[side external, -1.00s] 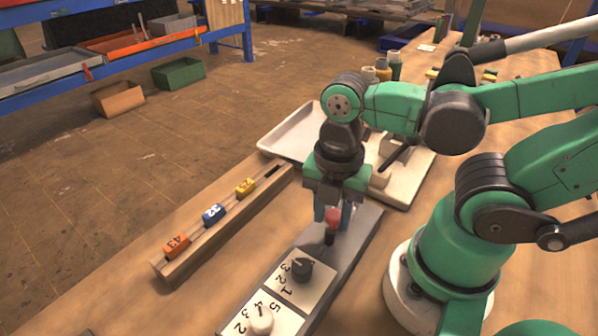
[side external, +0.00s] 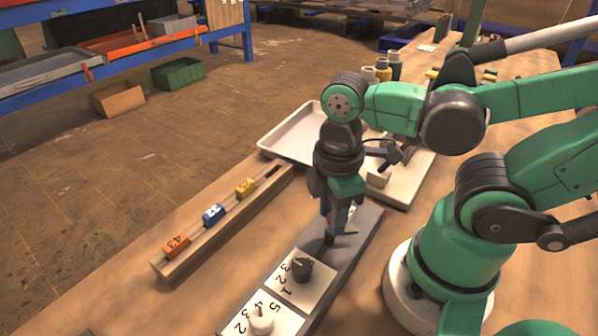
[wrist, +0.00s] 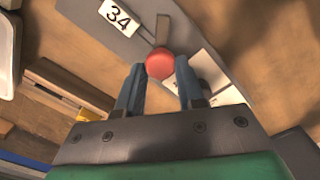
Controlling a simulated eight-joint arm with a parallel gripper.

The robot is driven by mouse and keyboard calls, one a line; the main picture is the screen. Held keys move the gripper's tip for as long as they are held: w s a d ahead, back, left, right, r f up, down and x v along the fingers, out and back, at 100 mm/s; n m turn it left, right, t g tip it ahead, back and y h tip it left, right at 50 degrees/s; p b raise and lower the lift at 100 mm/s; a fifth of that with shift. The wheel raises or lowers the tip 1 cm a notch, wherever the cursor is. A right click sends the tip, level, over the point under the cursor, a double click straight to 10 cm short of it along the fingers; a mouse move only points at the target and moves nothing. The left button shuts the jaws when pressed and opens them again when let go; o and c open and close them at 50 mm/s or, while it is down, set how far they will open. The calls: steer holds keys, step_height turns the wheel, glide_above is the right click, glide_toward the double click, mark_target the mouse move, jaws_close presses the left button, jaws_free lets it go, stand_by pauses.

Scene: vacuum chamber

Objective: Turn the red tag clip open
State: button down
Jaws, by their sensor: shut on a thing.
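The red tag clip shows a round red top (wrist: 160,65) in the wrist view, with a narrow grey-brown bar (wrist: 162,30) running from it toward the top of the picture. A white tag marked 34 (wrist: 118,16) lies beside that bar on the grey panel (wrist: 85,12). My gripper (wrist: 160,68) is shut on the red clip, one blue finger on each side of it. In the side view my gripper (side external: 336,216) points down at the far part of the grey panel (side external: 362,232), and its fingers mostly hide the clip.
A black knob (side external: 302,268) and a white knob (side external: 262,319) stand on numbered plates on the panel's near part. A wooden rail (side external: 222,233) with orange, blue and yellow numbered tags lies to the left. A pale tray (side external: 292,133) sits behind. Bare tabletop separates rail and panel.

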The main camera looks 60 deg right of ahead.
steer(key=m, duration=0.4)
steer(key=shift+m, duration=1.9)
steer(key=c, duration=0.5)
jaws_free()
steer(key=shift+c, duration=0.2)
steer(key=shift+r, duration=0.1)
steer(key=shift+r, duration=2.75)
